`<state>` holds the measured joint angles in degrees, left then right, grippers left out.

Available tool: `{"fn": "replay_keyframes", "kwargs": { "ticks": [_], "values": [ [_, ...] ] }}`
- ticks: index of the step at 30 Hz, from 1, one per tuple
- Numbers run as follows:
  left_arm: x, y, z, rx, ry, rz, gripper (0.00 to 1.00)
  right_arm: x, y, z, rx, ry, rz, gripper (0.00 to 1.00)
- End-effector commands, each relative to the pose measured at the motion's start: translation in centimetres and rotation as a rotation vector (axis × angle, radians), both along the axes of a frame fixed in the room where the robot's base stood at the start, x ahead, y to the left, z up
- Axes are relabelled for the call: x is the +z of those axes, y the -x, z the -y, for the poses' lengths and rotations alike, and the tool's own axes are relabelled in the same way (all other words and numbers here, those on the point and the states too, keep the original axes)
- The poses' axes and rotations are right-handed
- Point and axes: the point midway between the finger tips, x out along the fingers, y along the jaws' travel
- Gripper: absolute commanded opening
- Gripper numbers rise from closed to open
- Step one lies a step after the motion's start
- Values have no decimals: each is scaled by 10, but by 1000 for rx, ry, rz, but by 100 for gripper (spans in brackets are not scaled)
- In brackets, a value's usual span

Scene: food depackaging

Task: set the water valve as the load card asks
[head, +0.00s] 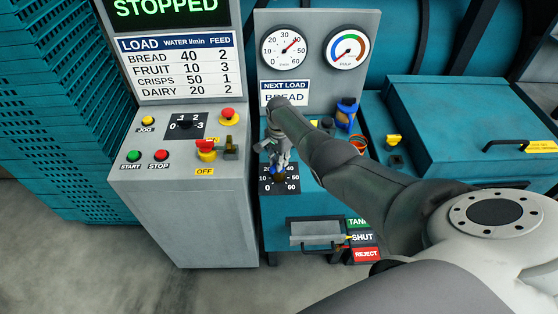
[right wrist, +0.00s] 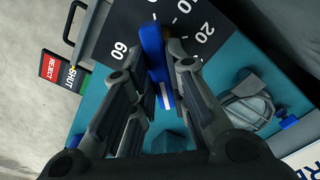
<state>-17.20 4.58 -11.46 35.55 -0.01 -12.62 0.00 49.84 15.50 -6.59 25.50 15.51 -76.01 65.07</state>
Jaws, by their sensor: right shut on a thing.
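The water valve's blue handle (right wrist: 152,45) stands on a black dial plate (head: 266,187) marked 0 to 60. My right gripper (head: 279,164) is over the dial from above. In the right wrist view its fingers (right wrist: 163,68) are shut on the blue handle, one on each side. The fingers hide part of the handle, so its exact setting is hard to read. The load card (head: 284,93) reads NEXT LOAD, BREAD. The load table (head: 179,68) gives BREAD water 40, feed 2. My left gripper is not in view.
The screen (head: 165,7) reads STOPPED. A drawer handle (head: 319,246) and TANK, SHUT, REJECT labels (head: 362,238) sit below the dial.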

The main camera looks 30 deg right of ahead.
Motion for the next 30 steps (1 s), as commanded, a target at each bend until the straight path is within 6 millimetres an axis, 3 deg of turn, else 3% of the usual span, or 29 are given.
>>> {"fn": "replay_keyframes", "kwargs": {
  "ticks": [1, 2, 6, 20, 30],
  "values": [
    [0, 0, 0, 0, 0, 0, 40, 1, -1, 1, 1, 3, 2, 0],
    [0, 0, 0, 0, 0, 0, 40, 1, -1, 1, 1, 3, 2, 18],
    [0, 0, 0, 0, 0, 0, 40, 1, -1, 1, 1, 3, 2, 36],
    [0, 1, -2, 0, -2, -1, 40, 4, -1, 1, 1, 1, 3, 37],
    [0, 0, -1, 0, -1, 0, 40, 35, -1, 1, 2, 2, 6, 37]
  ]
}}
